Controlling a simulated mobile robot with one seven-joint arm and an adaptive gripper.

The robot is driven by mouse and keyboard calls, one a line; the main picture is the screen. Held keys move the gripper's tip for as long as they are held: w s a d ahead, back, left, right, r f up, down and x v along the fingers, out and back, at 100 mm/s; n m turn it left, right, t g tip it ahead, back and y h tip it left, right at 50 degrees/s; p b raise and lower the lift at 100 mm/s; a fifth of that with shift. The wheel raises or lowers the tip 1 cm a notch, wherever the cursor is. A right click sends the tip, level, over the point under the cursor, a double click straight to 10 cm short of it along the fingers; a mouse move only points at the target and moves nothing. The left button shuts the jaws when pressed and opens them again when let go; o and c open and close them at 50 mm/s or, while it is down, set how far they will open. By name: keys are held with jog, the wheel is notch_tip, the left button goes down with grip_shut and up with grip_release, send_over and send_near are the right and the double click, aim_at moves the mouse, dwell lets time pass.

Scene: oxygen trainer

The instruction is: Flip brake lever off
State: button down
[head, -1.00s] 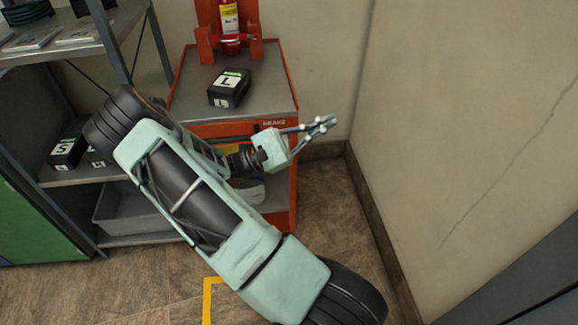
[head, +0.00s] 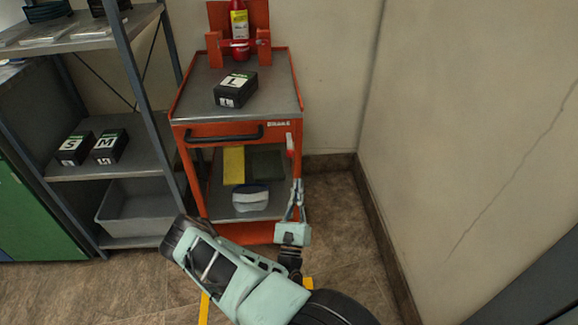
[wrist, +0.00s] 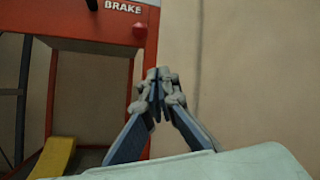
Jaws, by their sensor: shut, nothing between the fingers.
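The brake lever (head: 291,147) is a small red piece on the front right of the orange cart, just below the BRAKE label. In the wrist view its red knob (wrist: 140,31) shows under the BRAKE lettering (wrist: 123,8). My gripper (head: 297,184) is shut and empty, pointing up the cart's right front post, below the lever. In the wrist view the closed fingertips (wrist: 158,76) are below and slightly right of the knob, with a visible gap in the picture. The depth between them is hard to tell.
The orange cart (head: 182,113) carries a black box marked L (head: 236,91) and a red cylinder (head: 240,27) on top. Its black handle (head: 225,134) is left of the lever. A grey shelf (head: 65,171) stands left. Floor and wall right of the cart are clear.

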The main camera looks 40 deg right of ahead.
aim_at(290, 145)
jog(key=shift+w+a+f+n+t+y, duration=0.1)
jog(key=shift+a+f+n+t+y, duration=0.15)
jog(key=shift+f+y, duration=0.2)
jog(key=shift+w+a+f+n+t+y, duration=0.15)
jog(key=shift+f+n+y, duration=0.15)
jog(key=shift+f, duration=0.2)
jog(key=shift+s+d, duration=0.1)
jog(key=b+x, duration=0.1)
jog(key=x, duration=0.8)
jog(key=shift+w+d+r+b, duration=0.2)
jog(key=shift+d+b, duration=0.05)
jog(key=shift+b, duration=0.05)
jog(key=shift+s+a+r, duration=0.25)
jog(key=shift+a+r, duration=0.4)
jog(key=shift+a, duration=0.05)
jog(key=shift+s+a+r, duration=0.25)
jog(key=shift+a+r, duration=0.45)
jog(key=shift+a+r+p, duration=0.1)
jog(key=shift+r+p, duration=0.05)
jog(key=shift+p, duration=0.2)
